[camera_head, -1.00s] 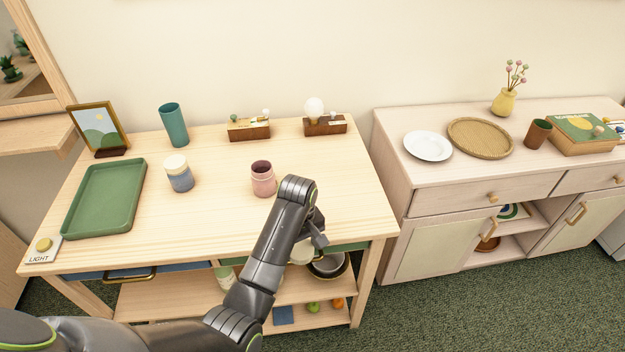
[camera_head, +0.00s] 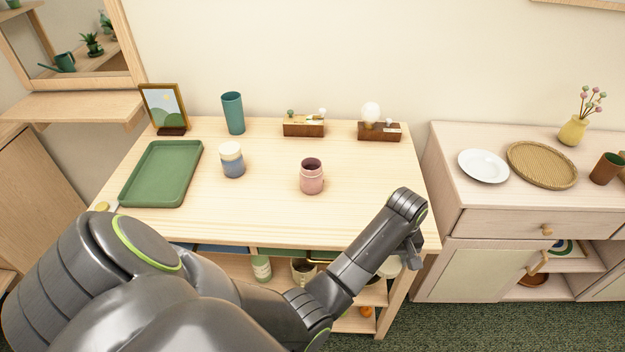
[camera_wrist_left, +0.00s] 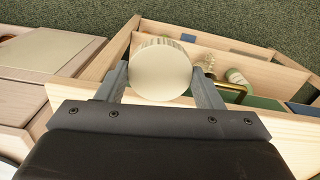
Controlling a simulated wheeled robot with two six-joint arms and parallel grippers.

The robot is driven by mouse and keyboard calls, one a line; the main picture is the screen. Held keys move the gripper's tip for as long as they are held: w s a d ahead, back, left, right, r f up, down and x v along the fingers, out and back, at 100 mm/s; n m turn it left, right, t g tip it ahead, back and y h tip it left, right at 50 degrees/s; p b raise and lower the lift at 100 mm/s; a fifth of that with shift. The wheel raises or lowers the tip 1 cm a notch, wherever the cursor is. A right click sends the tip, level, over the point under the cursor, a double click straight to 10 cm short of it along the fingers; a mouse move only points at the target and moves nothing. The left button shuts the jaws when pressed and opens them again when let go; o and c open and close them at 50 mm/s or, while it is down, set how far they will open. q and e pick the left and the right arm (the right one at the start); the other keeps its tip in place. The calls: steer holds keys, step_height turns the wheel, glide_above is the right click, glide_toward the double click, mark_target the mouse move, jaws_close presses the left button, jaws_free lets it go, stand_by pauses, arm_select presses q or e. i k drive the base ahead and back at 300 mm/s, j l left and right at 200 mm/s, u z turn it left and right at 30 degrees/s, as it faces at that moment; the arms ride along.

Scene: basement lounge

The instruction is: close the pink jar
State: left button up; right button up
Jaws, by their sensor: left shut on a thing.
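The pink jar (camera_head: 312,180) stands upright on the wooden table, its top open and dark inside. My left gripper (camera_head: 410,258) is in front of and to the right of the jar, near the table's front right corner. In the left wrist view, my left gripper (camera_wrist_left: 160,80) is shut on a round cream lid (camera_wrist_left: 160,70), its flat face toward the camera. In the head view the lid (camera_head: 389,268) shows only in part behind the gripper. My right gripper is not in view.
A blue jar with a cream lid (camera_head: 232,160), a green tray (camera_head: 160,175) and a teal cup (camera_head: 233,113) stand left of the pink jar. Wooden boxes (camera_head: 304,128) are at the back. The tabletop around the pink jar is clear. A sideboard (camera_head: 480,225) stands right.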

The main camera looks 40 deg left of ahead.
mark_target(311, 174)
steer(key=k+j, duration=0.2)
steer(key=j, duration=0.15)
steer(key=k+j, duration=0.2)
steer(key=j, duration=0.2)
steer(key=k+j, duration=0.15)
steer(key=j, duration=0.2)
